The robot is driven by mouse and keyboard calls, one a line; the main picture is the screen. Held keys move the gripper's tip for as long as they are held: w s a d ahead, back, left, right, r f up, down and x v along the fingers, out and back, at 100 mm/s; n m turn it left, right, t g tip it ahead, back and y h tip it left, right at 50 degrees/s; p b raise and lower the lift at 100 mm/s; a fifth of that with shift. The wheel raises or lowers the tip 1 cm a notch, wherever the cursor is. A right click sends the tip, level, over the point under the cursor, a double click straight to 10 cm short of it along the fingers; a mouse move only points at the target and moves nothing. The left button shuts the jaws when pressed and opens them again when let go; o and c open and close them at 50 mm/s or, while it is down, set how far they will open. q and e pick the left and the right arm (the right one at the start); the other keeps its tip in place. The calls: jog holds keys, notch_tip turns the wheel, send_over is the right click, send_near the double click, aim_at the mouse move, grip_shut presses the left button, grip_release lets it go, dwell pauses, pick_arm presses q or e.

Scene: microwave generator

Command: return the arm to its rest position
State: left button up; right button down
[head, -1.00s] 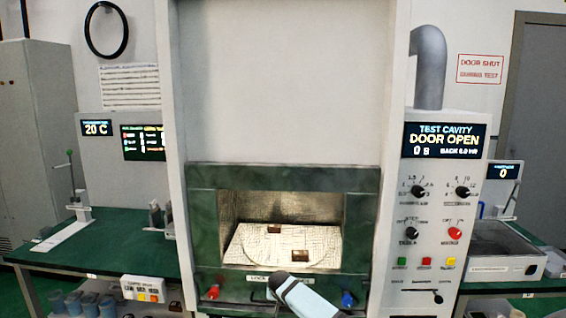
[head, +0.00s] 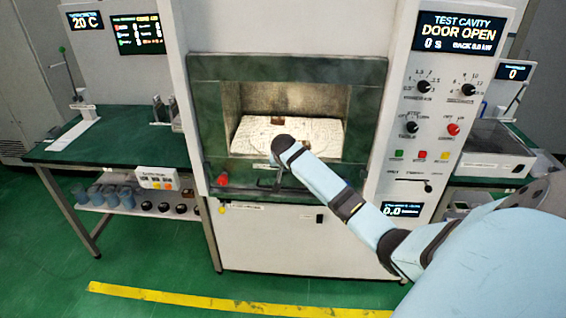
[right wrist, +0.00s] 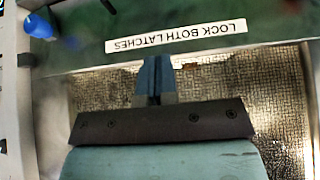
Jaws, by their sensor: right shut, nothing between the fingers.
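My right arm (head: 335,190), pale blue with dark joints, reaches in from the lower right to the open test cavity (head: 232,100). Its wrist end overlaps the cavity's front opening in the head view, and the gripper fingers are hidden there. In the right wrist view my right gripper (right wrist: 155,72) is shut and empty, in front of the strip labelled LOCK BOTH LATCHES (right wrist: 176,37) and a metal mesh surface. I cannot tell its exact distance from either. My left arm and gripper are out of view.
A brown block (head: 278,120) lies on the pale cavity floor. A red knob (head: 222,180) sits at the cavity's lower left; a blue knob (right wrist: 38,25) is near my right gripper. A green bench (head: 110,150) stands left. The display (head: 459,34) reads DOOR OPEN.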

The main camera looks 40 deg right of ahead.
jog(key=s+a+f+n+t+y+p, duration=0.1)
jog(key=s+a+f+n, duration=0.2)
jog(key=s+a+f, duration=0.3)
jog(key=s+a+f+n+t+y, duration=0.1)
jog(key=s+a+f+n+y, duration=0.2)
jog(key=a, duration=0.6)
jog(key=s+a+f+n+t+p, duration=0.1)
jog(key=s+a+f+n+t, duration=0.1)
jog(key=s+a+f, duration=0.4)
jog(key=s+a+r+n+t+y, duration=0.1)
jog(key=s+a+n+y, duration=0.1)
jog(key=s+a, duration=0.6)
jog(key=s+a+r+n+t+y+p, duration=0.1)
jog(key=s+a+r+n+y, duration=0.1)
jog(key=s+a, duration=0.7)
jog(key=shift+s+a+r+n+t, duration=0.2)
jog(key=shift+s+a+n+t, duration=0.15)
jog(key=shift+a, duration=0.35)
jog(key=shift+w, duration=0.1)
